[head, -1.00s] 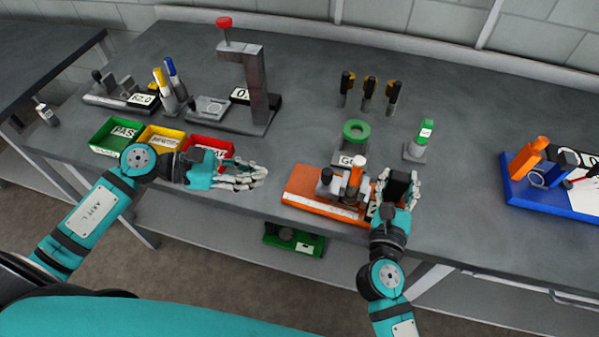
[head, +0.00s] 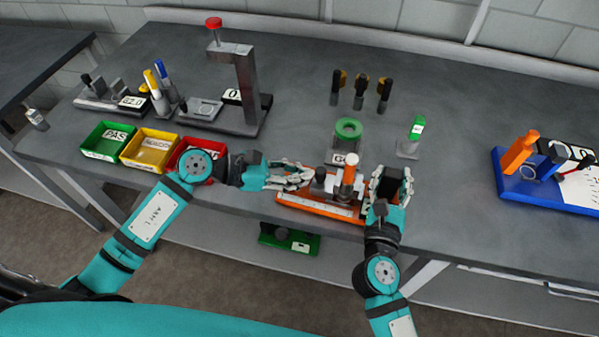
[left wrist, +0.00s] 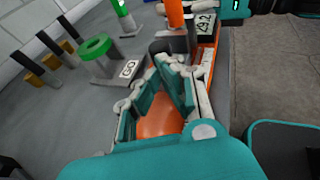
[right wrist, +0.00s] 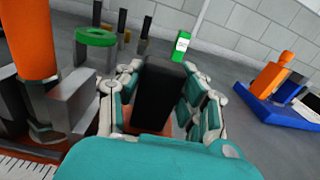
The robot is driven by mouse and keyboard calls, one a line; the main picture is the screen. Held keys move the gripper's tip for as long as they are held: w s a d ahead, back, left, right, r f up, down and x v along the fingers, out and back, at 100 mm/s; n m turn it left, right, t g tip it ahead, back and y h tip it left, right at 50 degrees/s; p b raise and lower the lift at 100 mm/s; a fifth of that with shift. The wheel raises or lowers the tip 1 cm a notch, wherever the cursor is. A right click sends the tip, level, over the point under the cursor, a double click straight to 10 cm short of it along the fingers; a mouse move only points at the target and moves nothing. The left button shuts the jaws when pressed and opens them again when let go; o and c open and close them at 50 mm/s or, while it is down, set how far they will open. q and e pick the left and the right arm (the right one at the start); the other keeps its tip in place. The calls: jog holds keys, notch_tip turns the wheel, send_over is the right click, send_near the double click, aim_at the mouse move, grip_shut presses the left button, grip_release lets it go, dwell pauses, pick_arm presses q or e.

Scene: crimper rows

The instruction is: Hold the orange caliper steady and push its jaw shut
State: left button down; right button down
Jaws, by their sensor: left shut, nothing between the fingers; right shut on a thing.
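The orange caliper (head: 312,206) lies near the front edge of the bench, with a white scale, grey jaw blocks and an upright orange post (head: 350,168). The post and scale also show in the right wrist view, the post (right wrist: 30,45) at upper left. My right gripper (head: 392,178) is shut on a black block (right wrist: 160,92) at the caliper's right end. My left gripper (head: 308,176) is shut and empty at the caliper's left end, close to the dark knob on its jaw. In the left wrist view the orange base (left wrist: 160,118) shows behind the fingers; I cannot tell whether they touch it.
A green ring on a grey stand (head: 348,130) is just behind the caliper. Several black-and-yellow pegs (head: 360,92) and a green-topped block (head: 412,138) stand farther back. Coloured trays (head: 150,148) and a grey press frame (head: 245,90) are left. A blue fixture (head: 545,185) is right.

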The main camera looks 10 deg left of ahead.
pick_arm(q)
jog(key=shift+w+d, duration=0.15)
jog(key=shift+d, duration=0.5)
pick_arm(e)
jog(key=shift+a, duration=0.1)
pick_arm(q)
jog(key=shift+a, duration=0.1)
jog(key=shift+a, duration=0.25)
jog(key=f+v, duration=0.1)
jog(key=v, duration=1.2)
jog(key=shift+s+a, duration=0.25)
jog(key=shift+a, duration=0.1)
dwell(0.9)
pick_arm(e)
jog(key=c, duration=0.7)
grip_release()
jog(key=shift+c, duration=0.2)
pick_arm(q)
jog(key=shift+d, duration=0.1)
